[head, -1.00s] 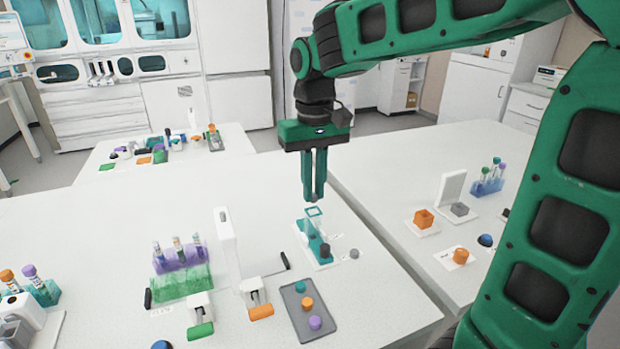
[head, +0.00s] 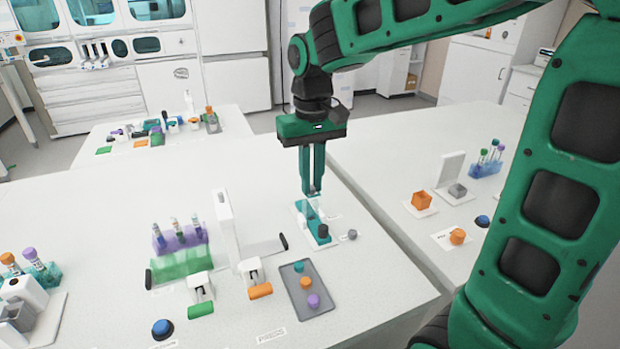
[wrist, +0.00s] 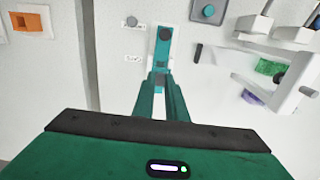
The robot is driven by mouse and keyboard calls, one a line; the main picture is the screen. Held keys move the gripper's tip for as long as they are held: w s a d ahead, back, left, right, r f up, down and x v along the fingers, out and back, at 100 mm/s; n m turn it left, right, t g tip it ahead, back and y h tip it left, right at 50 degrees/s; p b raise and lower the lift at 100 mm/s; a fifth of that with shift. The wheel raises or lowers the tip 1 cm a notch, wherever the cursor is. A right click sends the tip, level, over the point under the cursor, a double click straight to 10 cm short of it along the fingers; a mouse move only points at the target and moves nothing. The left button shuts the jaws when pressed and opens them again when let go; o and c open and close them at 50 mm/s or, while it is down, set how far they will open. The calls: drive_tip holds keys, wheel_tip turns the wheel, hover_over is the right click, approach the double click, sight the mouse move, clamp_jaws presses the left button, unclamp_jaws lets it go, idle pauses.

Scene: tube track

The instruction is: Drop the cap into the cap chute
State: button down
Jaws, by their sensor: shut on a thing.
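My gripper (head: 312,192) points straight down with its fingers close together, just above the teal stand (head: 323,239). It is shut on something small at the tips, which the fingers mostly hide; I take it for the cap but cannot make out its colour. The teal stand has a dark round knob (head: 323,231) at its near end, and a clear square part at its far end is mostly hidden behind my fingertips. In the wrist view my gripper (wrist: 160,78) overlaps the end of the teal stand (wrist: 161,50); whether they touch cannot be told.
A grey tray (head: 292,308) with teal, orange and purple caps lies nearer. A white upright panel (head: 228,228) and a purple tube rack (head: 181,240) stand left. A grey disc (head: 352,235) sits right of the stand. A gap separates the right-hand table (head: 400,150).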

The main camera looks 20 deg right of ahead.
drive_tip(key=shift+s+r, duration=0.1)
drive_tip(key=shift+s, duration=0.05)
idle(0.5)
drive_tip(key=c, duration=1.7)
unclamp_jaws()
wheel_tip(320, 180, up, 11)
drive_tip(key=shift+f, duration=0.2)
